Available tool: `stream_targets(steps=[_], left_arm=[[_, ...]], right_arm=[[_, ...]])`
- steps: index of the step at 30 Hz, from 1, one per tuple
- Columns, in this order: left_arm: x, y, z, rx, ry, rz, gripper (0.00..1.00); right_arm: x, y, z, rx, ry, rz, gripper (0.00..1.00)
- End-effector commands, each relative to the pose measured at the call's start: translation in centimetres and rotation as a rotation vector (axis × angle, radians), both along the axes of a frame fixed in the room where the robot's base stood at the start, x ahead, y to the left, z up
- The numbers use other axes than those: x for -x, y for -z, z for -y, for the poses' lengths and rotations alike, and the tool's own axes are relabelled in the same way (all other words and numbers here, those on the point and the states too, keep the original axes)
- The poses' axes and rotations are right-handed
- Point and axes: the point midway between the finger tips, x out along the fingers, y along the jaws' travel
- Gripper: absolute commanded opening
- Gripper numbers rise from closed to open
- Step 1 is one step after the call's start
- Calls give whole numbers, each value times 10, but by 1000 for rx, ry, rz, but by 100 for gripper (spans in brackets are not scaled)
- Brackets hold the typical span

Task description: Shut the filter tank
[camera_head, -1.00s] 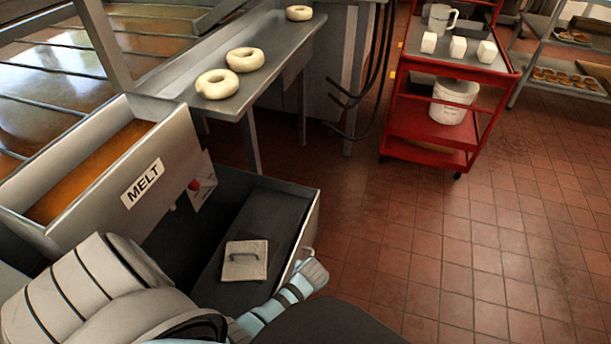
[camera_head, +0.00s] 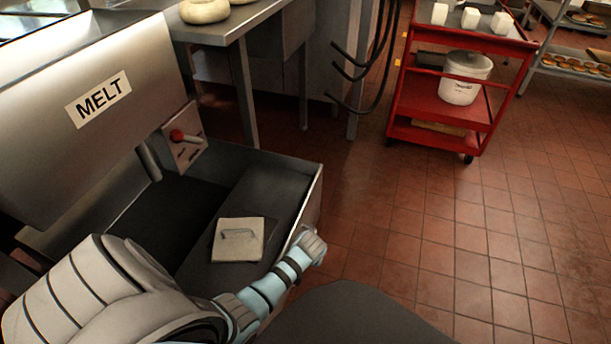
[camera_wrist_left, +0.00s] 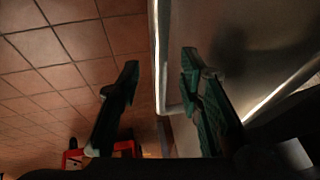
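The filter tank (camera_head: 286,172) is a grey metal drawer-like box standing out from under the MELT unit, its top open. A pale square block with a handle (camera_head: 238,240) lies inside it. My left arm reaches across the tank's near side to its right end wall; its gripper is hidden in the head view. In the left wrist view my left gripper (camera_wrist_left: 160,85) is open, with its dark green fingers apart. A metal panel (camera_wrist_left: 245,45) and its bright edge lie between and behind the fingers; I cannot tell whether they touch. My right gripper is not in view.
The MELT unit (camera_head: 98,98) with a red-knobbed valve (camera_head: 178,136) stands over the tank's left part. A steel table with dough rings (camera_head: 204,10) is behind. A red cart (camera_head: 440,128) stands at the back right. The tiled floor right of the tank is clear.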

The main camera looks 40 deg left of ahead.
Motion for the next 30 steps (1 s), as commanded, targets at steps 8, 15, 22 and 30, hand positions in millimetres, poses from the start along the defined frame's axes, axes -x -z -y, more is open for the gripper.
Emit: stream_targets(steps=[8, 15, 22, 30], left_arm=[[-1, 2, -1, 0, 0, 0, 33], [-1, 2, -1, 0, 0, 0, 11], [-1, 2, -1, 0, 0, 0, 0], [1, 2, -4, -1, 0, -1, 0]], right_arm=[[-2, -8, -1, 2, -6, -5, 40], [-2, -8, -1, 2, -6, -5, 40], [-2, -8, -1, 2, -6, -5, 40], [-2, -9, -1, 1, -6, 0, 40]])
